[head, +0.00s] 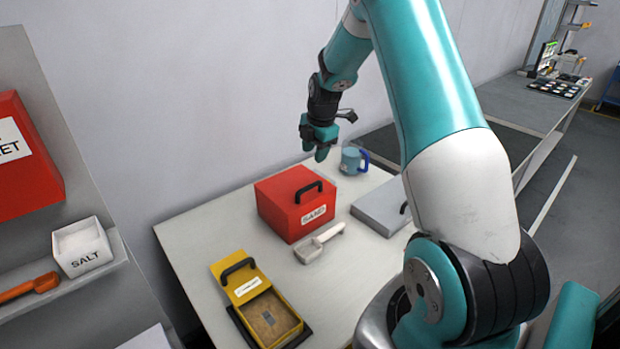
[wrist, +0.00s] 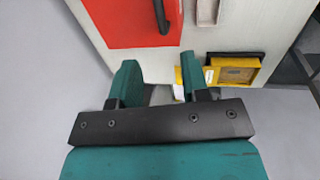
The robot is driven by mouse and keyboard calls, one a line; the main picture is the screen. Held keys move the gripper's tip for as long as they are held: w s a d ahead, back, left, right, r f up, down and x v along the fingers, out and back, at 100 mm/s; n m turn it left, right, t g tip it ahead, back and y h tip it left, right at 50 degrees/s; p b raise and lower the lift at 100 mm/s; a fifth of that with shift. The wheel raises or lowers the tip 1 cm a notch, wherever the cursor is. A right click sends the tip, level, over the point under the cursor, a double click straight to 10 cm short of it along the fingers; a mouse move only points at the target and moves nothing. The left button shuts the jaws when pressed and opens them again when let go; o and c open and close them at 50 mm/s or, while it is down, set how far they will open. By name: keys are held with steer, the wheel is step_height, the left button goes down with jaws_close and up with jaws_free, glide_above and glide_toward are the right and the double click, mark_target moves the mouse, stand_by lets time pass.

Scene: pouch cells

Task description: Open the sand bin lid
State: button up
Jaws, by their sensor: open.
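The red sand bin (head: 277,215), with a "SAND" label on its front, stands on the table in the head view. Its lid (head: 287,186) looks closed and carries a black handle (head: 312,190). In the wrist view the red lid (wrist: 110,22) is at the top, with its handle (wrist: 160,16) at the red area's right edge. My gripper (head: 321,152) is above and behind the bin, apart from the handle. It is open and empty; its two teal fingers (wrist: 155,85) are spread in the wrist view.
A white scoop (head: 320,243) lies beside the bin. A yellow box (head: 268,316) with an open lid stands nearer. A blue mug (head: 351,160) and a grey case (head: 380,209) are to the right. A salt box (head: 82,250) and orange scoop (head: 30,287) sit on the left shelf.

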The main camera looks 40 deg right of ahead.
mark_target(308, 186)
steer(key=w+f+p, duration=0.1)
steer(key=f, duration=0.3)
steer(key=f+p, duration=0.1)
steer(key=f, duration=0.3)
steer(key=w+f+p, duration=0.1)
steer(key=f, duration=0.3)
steer(key=shift+w+f+p, duration=0.3)
